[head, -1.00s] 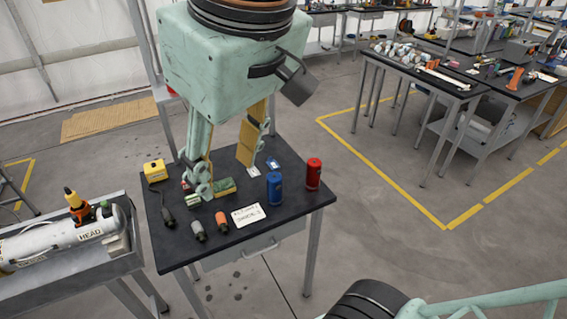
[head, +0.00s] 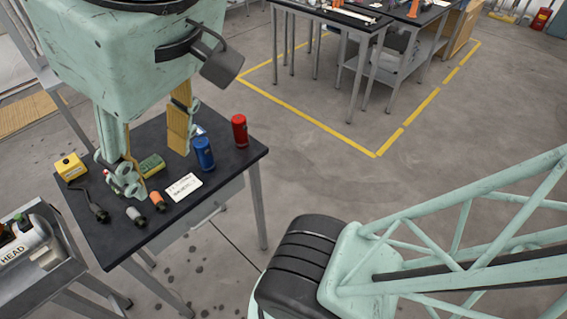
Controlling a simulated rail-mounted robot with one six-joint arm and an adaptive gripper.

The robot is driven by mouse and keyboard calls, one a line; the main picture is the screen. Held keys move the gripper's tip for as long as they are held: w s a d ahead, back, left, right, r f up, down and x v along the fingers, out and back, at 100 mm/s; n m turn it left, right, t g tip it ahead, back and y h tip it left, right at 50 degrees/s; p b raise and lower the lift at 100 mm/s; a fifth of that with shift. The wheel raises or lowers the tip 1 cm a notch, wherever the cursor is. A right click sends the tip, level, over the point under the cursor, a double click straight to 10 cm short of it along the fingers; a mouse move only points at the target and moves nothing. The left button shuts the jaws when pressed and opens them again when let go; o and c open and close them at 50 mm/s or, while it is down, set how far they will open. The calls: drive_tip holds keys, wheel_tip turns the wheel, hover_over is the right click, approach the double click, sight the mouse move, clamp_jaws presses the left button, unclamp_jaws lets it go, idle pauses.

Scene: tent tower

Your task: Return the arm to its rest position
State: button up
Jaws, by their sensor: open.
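My gripper (head: 155,168) is pale green with yellow-tan pads inside its two fingers. It hangs in the upper left of the head view, in front of the black-topped worktable (head: 235,160). The fingers stand well apart, with no object held between them. The left finger hides part of the table and some small items; I cannot tell how high the fingertips are above the top. A lattice link of my arm (head: 470,235) with a black ribbed joint fills the lower right.
On the worktable are a red can (head: 240,131), a blue can (head: 204,153), a white card (head: 184,187), a yellow box (head: 70,167) and a green-yellow block (head: 152,165). A grey cart (head: 65,262) stands at left. Open floor lies right, before other tables (head: 378,35).

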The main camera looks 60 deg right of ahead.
drive_tip(key=shift+s+f+b, duration=0.15)
drive_tip(key=shift+f+b, duration=1.55)
drive_tip(key=shift+f, duration=0.25)
drive_tip(key=shift+f, duration=0.1)
wheel_tip(320, 180, down, 8)
drive_tip(key=b, duration=0.8)
drive_tip(key=shift+o, duration=0.7)
